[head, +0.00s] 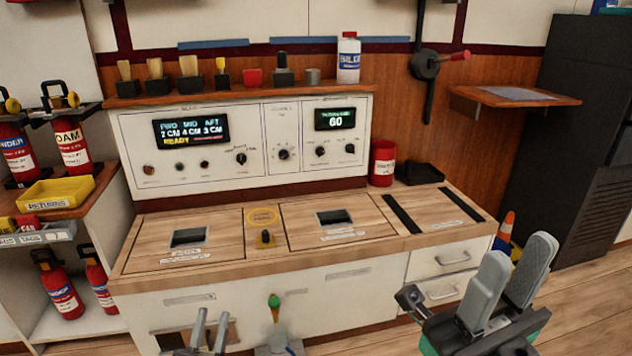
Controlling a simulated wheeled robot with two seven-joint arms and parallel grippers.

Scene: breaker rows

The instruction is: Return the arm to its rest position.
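My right gripper (512,285) is at the lower right, in front of the console's drawers, fingers pointing up. Its two grey fingers stand apart with nothing between them. My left gripper (210,330) is at the bottom edge, left of centre, in front of the console's lower panel. Only its two slim fingers and a little of its body show; a gap is between them and they hold nothing. Both grippers appear clear of the console top (225,258). Most of both arms is outside the picture.
A green-knobbed lever (275,302) stands between my grippers. The console carries a display panel (240,145) with knobs. Fire extinguishers (70,145) and a yellow tray (58,192) are at left. An orange cone (505,230) and a black cabinet (570,130) are at right.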

